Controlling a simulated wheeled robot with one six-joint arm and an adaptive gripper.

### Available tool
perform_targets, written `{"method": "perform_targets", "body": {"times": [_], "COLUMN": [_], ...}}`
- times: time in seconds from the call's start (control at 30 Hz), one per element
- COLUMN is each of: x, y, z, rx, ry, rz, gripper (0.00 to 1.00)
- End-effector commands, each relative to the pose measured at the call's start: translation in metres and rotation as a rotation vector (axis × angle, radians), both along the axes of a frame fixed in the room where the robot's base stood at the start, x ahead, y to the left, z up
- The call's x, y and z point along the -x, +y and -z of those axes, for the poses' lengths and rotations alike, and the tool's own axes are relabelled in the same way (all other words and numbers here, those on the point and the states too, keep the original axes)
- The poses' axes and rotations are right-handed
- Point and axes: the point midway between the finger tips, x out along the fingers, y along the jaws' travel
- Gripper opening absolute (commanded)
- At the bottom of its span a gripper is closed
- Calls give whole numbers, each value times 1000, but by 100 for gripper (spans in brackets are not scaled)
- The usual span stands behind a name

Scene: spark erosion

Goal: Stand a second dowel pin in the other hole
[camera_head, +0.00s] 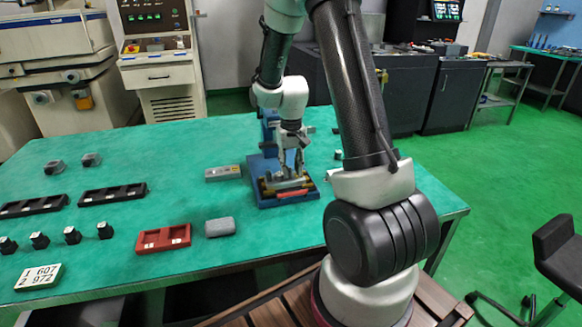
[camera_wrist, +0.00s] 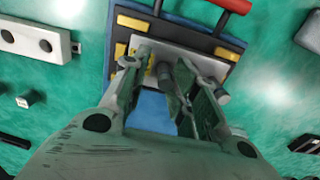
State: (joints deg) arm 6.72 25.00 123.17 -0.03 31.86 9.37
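The blue fixture (camera_head: 262,198) stands at the table's right end and carries a metal plate with brass-coloured pads. My gripper (camera_head: 292,167) points down just above it. In the wrist view my gripper (camera_wrist: 158,68) has its two fingers apart, with the fixture (camera_wrist: 119,10) beneath them. A short grey cylinder (camera_wrist: 164,71), looking like an upright dowel pin, shows in the gap between the fingers, not clearly gripped. A second grey cylinder (camera_wrist: 222,96) shows just right of the right finger. I cannot tell whether either sits in a hole; the fingers hide parts of the plate.
A red bar (camera_head: 293,193) lies along the fixture's front. A grey block with dark holes (camera_head: 223,173) lies left of it. A red tray (camera_head: 150,241), a grey rounded block (camera_head: 220,227), dark trays (camera_head: 112,193) and several black pieces (camera_head: 72,235) stand further left. The table between them is clear.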

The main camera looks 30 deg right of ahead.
Motion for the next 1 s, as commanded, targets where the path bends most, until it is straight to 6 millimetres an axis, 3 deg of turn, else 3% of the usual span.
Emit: {"method": "perform_targets", "body": {"times": [0.47,1.0], "x": [-1,-1], "y": [1,0], "z": [-5,-107], "rx": [0,0], "ry": [-2,-2], "rz": [0,0], "gripper": [35,35]}}
